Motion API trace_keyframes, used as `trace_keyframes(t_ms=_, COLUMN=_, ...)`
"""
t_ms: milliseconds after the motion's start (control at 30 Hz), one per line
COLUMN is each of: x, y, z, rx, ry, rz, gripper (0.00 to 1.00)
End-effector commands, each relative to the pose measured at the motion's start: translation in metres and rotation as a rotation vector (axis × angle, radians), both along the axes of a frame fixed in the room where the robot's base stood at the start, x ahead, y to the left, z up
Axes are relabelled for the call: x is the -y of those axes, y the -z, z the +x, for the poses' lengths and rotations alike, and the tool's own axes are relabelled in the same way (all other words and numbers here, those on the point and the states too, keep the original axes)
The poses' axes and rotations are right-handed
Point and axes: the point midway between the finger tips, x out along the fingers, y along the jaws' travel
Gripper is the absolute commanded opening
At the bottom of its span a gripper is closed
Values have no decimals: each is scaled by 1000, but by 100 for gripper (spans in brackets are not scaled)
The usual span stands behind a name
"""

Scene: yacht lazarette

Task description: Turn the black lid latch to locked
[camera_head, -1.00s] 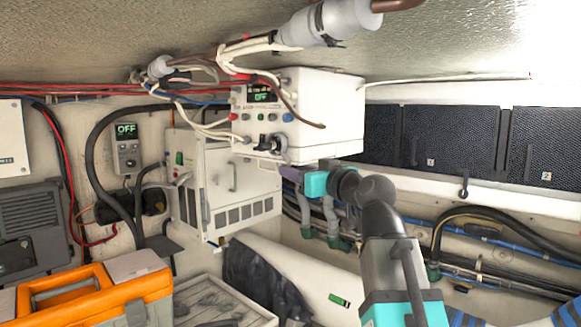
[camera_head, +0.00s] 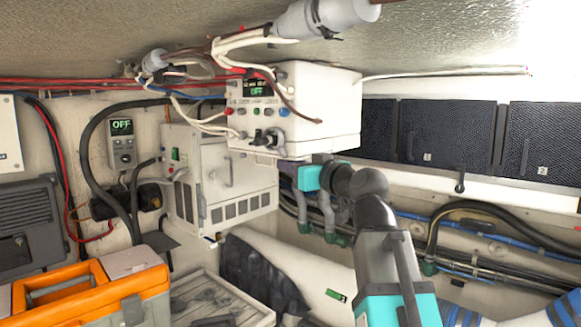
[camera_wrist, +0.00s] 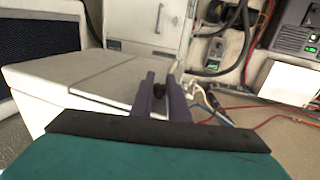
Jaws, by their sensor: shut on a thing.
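A black piece (camera_wrist: 158,84), seemingly the lid latch, sits between my purple fingertips in the wrist view. It is small there, and its locked or unlocked setting cannot be read. My gripper (camera_head: 287,170) is at the underside of the white control box (camera_head: 335,110) in the head view, with its teal body to the right of the fingers. It also shows in the wrist view (camera_wrist: 160,86), shut on the black piece beside the box's pale seamed surface (camera_wrist: 85,75). In the head view the piece in my fingers is hidden. A dark knob (camera_head: 268,137) shows on the box's front.
A white vented cabinet (camera_head: 222,190) stands close behind and left of the gripper. Loose cables (camera_head: 200,118) hang from the box's left. Pipes (camera_head: 320,212) run below the gripper. An orange toolbox (camera_head: 90,290) is at lower left. Black numbered panels (camera_head: 450,135) line the right wall.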

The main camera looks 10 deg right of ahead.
Motion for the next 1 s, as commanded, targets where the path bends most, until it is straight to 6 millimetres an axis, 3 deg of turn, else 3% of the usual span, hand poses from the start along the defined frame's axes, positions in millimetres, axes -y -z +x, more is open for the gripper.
trace_keyframes(t_ms=1000, x=3, y=3, z=2, rx=0, ry=-293, rz=-1, gripper=0)
